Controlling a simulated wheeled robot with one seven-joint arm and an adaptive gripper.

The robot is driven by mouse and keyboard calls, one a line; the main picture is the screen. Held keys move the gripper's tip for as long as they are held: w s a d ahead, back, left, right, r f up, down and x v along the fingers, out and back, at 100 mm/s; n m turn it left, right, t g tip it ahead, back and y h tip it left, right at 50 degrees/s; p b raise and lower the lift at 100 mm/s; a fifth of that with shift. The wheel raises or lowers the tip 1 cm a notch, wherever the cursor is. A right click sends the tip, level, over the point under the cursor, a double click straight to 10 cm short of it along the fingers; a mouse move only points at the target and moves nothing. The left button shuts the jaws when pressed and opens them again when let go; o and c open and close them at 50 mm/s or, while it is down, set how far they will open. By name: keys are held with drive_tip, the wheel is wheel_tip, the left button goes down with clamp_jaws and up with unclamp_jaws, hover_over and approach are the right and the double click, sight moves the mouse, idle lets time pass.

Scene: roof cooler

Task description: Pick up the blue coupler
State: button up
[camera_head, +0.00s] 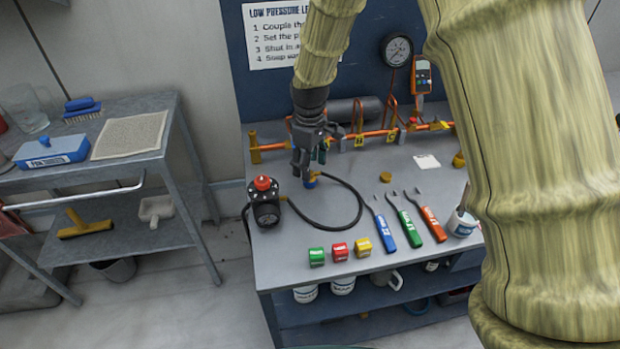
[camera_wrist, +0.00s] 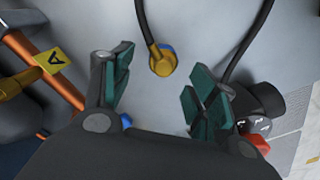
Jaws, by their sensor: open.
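The blue coupler (camera_head: 311,181) is at the end of a black hose on the grey workbench, with a brass-coloured part on it. In the wrist view the coupler (camera_wrist: 163,60) lies ahead of the fingertips, roughly midway between them, its brass part facing the camera and a blue edge behind. My gripper (camera_head: 309,165) is over the bench, just above the coupler in the head view. The wrist view shows my gripper (camera_wrist: 158,85) open, its green-padded fingers apart with nothing between them. Whether a finger touches the coupler cannot be told.
A black regulator with a red knob (camera_head: 265,200) stands left of the coupler; its hose (camera_head: 345,222) loops right. An orange pipe manifold (camera_head: 375,133) runs behind. Green, red and yellow blocks (camera_head: 340,252) and several coloured-handled tools (camera_head: 410,215) lie toward the front.

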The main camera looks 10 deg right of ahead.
drive_tip(key=shift+s+a+f+p, duration=0.1)
drive_tip(key=shift+f+p, duration=0.15)
drive_tip(key=shift+f, duration=1.05)
drive_tip(key=shift+s+f+p, duration=0.1)
drive_tip(key=shift+f+p, duration=0.15)
drive_tip(key=shift+f, duration=1)
drive_tip(key=shift+w, duration=0.1)
drive_tip(key=c, duration=1.2)
